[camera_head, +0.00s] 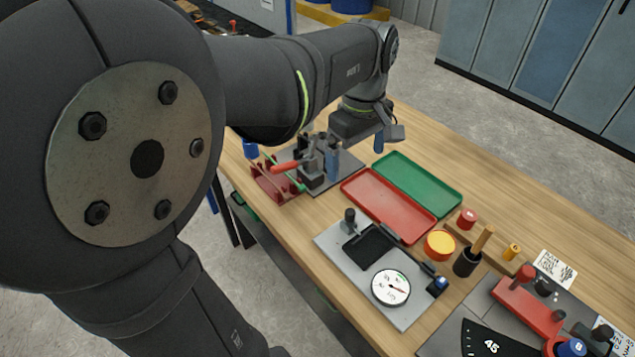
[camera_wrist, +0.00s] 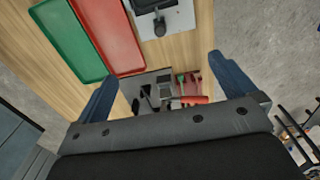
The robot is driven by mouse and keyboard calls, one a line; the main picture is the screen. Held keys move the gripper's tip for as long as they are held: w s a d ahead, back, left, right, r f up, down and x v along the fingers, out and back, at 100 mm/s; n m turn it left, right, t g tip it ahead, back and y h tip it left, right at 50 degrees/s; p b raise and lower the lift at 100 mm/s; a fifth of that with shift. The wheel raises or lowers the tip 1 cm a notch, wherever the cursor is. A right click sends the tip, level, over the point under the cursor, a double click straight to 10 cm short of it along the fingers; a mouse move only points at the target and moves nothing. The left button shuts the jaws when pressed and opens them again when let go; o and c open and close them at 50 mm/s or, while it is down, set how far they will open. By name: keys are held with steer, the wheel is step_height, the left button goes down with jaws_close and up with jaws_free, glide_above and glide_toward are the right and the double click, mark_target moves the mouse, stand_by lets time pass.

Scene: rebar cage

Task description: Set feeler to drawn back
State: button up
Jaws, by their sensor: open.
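A grey gauge plate (camera_head: 402,318) lies on the bench in the head view, with a white dial (camera_head: 390,287), a black square pad (camera_head: 366,245) and an upright black knob (camera_head: 350,216) on it. A small blue-topped part (camera_head: 438,285) sits beside the dial. Which part is the feeler, and its setting, I cannot tell. My gripper (camera_head: 357,148) is open and empty above the far clamp fixture, well away from the gauge plate. Its two blue fingers stand wide apart in the wrist view (camera_wrist: 162,68).
A clamp fixture with a red handle (camera_head: 285,167) and a red rack (camera_head: 277,185) stand below my gripper. A red tray (camera_head: 388,205) and a green tray (camera_head: 418,183) lie beside the plate. An orange-topped pot (camera_head: 439,245) and a black holder (camera_head: 467,262) stand close right of it.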

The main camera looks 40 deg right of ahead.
stand_by(0.4)
steer(key=shift+m, duration=0.3)
steer(key=c, duration=0.6)
steer(key=shift+d+r+m, duration=0.1)
steer(key=shift+r+m, duration=0.1)
steer(key=shift+m, duration=0.7)
steer(key=c, duration=0.6)
glide_toward(350, 211)
steer(key=shift+m, duration=0.3)
step_height(350, 211, down, 10)
steer(key=shift+r, duration=0.25)
jaws_close()
